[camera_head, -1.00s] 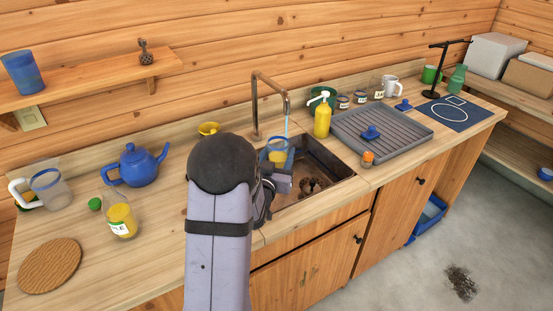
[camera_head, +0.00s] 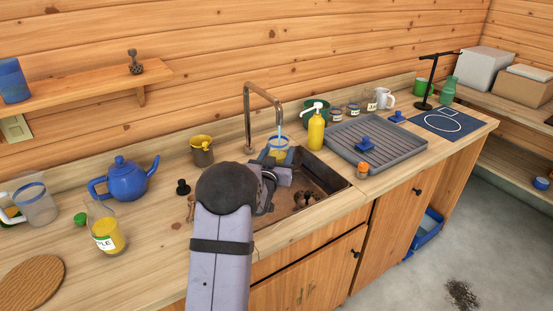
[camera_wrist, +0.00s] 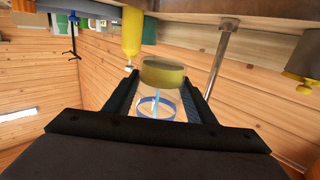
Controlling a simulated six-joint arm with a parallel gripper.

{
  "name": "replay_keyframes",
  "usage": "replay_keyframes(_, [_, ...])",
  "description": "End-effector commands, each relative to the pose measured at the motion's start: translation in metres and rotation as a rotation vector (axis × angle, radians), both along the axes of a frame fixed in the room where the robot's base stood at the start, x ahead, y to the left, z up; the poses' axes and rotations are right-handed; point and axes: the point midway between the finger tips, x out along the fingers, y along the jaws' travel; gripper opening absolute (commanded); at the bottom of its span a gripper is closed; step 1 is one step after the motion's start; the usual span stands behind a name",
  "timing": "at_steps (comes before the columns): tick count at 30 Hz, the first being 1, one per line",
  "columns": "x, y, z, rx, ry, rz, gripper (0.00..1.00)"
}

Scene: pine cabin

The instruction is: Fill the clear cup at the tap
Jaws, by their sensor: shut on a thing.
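The clear cup (camera_head: 280,144) with a blue band at its rim is under the tap's spout, over the back of the sink. It also shows upside down in the wrist view (camera_wrist: 157,103). My gripper (camera_head: 274,168) is shut on the cup, with a dark finger on each side of it in the wrist view (camera_wrist: 157,100). The tap (camera_head: 248,105) is running; a thin blue stream falls into the cup. A yellowish layer fills the cup's base end; above it the wall is clear. The cup looks about upright. My gripper partly hides it in the head view.
A yellow soap bottle (camera_head: 316,130) stands close right of the cup by the sink (camera_head: 325,178). A grey drying rack (camera_head: 375,142) is further right.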

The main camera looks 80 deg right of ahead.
Motion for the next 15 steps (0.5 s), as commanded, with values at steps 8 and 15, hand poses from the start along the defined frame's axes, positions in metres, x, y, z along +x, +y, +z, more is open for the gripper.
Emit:
replay_keyframes(8, [-0.0003, -0.0110, 0.0002, -0.001, 0.000, -0.001, 0.26])
replay_keyframes(15, [-0.0003, -0.0123, 0.0008, -0.001, 0.000, -0.001, 0.26])
